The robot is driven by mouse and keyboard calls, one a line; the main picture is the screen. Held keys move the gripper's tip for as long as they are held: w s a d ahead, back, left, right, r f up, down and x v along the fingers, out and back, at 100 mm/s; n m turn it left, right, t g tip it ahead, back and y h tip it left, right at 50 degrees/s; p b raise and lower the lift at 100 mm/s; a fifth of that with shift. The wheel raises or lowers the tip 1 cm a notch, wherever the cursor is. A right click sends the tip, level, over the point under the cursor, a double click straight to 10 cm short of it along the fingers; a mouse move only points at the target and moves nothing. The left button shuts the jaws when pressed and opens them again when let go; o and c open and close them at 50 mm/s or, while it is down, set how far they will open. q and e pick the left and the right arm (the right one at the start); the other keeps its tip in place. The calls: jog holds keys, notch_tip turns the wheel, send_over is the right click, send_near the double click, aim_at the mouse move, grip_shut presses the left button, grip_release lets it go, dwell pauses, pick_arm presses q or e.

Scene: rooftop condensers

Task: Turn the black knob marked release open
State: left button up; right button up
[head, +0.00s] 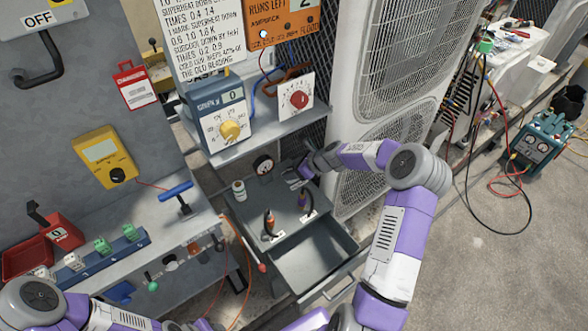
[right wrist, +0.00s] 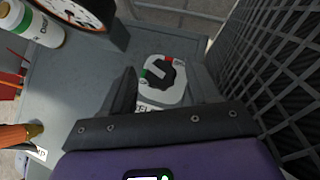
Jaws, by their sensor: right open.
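The black knob (right wrist: 158,74) sits on a pale round-edged plate (right wrist: 180,93) with a green mark at its left and a red mark at its top right. A label below the plate is partly hidden by my gripper; the letters "ELE" show. My right gripper (right wrist: 165,88) is open, one finger on each side of the plate, apart from the knob as far as I can tell. In the head view the right gripper (head: 301,174) is over the right back part of the grey bench top, and it largely hides the knob there. My left gripper is out of view.
A round gauge (head: 263,164) and a white canister (head: 239,190) stand left of the gripper. Two upright handles, one orange-based (head: 269,225), stand in front. An open drawer (head: 315,255) is below. A mesh panel (right wrist: 265,75) is close on the right.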

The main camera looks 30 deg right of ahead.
jog(key=p+v, duration=0.2)
jog(key=v, duration=0.5)
jog(key=shift+d+r, duration=0.1)
jog(key=shift+s+r, duration=0.1)
jog(key=shift+s, duration=0.05)
jog(key=shift+s, duration=0.1)
